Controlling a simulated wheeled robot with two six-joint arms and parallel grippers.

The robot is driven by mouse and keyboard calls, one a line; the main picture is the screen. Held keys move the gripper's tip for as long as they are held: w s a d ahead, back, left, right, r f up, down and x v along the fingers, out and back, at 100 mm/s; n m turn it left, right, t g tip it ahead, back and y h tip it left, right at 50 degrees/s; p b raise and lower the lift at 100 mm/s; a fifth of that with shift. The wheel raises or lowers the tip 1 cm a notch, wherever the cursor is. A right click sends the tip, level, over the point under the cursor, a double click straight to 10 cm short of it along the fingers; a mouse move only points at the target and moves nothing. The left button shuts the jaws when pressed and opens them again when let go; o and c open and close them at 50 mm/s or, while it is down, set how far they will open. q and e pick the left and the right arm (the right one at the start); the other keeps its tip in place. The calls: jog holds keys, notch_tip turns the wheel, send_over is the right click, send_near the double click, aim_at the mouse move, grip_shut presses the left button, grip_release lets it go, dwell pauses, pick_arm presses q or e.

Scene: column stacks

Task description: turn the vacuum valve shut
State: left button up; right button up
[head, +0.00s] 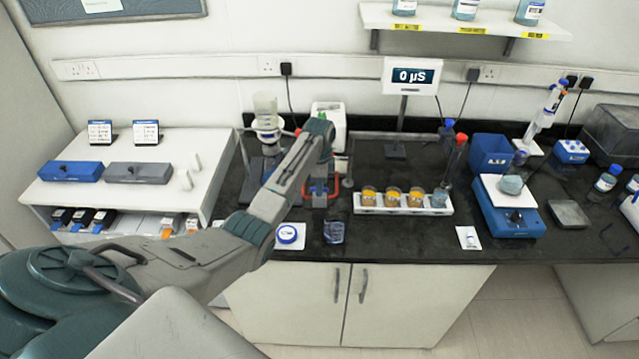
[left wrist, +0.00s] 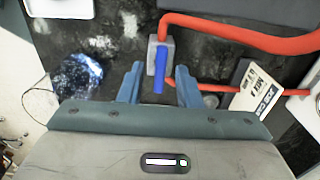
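The vacuum valve is a small grey block (left wrist: 152,52) with a blue lever handle (left wrist: 159,70), seen in the left wrist view. The lever points down the picture, toward my gripper's palm. Red tubing (left wrist: 215,27) runs from the valve to the right. My left gripper (left wrist: 159,76) is open, with one finger on each side of the lever and visible gaps between. In the head view my left arm reaches over the bench, its gripper (head: 319,190) pointing down near the red tubing; the valve is hard to make out there. My right gripper is not in view.
A blue-tinted glass beaker (head: 334,231) and a blue-lidded dish (head: 288,236) stand near the bench's front edge. A white rack (head: 403,205) with several cups is to the right. A labelled card (left wrist: 257,98) lies beside the tubing.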

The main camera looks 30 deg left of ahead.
pick_arm(q)
grip_shut()
jog(key=shift+m, duration=0.3)
jog(key=m, duration=0.4)
jog(key=shift+w+r, duration=0.1)
jog(key=m, duration=0.9)
jog(key=shift+m, duration=2.1)
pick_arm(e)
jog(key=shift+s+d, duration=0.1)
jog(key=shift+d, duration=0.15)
pick_arm(q)
jog(key=shift+r, duration=0.1)
